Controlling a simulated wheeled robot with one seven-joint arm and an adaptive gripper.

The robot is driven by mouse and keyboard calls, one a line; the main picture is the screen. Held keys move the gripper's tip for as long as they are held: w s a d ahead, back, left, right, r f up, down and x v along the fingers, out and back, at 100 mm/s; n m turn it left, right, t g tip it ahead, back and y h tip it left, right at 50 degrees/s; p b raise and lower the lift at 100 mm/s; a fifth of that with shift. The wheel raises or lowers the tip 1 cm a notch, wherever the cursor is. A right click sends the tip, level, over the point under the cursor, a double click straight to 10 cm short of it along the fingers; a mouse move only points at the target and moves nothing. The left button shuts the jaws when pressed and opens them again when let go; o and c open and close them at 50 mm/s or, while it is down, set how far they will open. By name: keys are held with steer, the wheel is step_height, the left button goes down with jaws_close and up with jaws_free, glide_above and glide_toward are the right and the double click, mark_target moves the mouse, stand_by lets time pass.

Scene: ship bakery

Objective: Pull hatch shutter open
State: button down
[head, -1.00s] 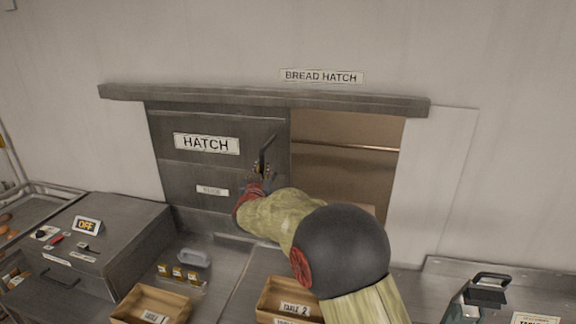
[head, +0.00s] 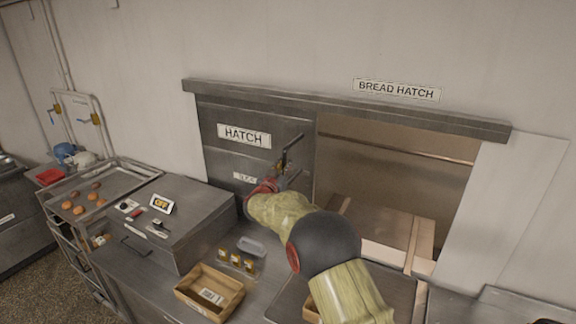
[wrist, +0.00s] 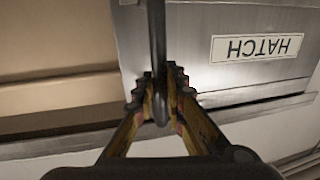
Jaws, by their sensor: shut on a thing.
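The hatch shutter (head: 222,161) is a dark metal sliding panel with a white HATCH label (head: 244,136). It covers the left part of the wall opening (head: 400,160), and the right part stands open. A dark upright bar handle (head: 293,144) is on the shutter near its right edge. My gripper (head: 280,168) is at the lower part of the handle. In the wrist view the shutter (wrist: 215,55) appears upside down, and my gripper (wrist: 161,105) is shut on the handle (wrist: 157,35), with a finger on each side.
Below the hatch is a metal counter with a cardboard tray (head: 210,291) and a grey-handled item (head: 250,246). A rack tray with buns (head: 84,204) is farther left. Boards (head: 385,222) show in the opening.

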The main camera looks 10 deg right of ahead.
steer(key=c, duration=1.8)
jaws_free()
steer(key=shift+c, duration=0.2)
steer(key=v, duration=1.2)
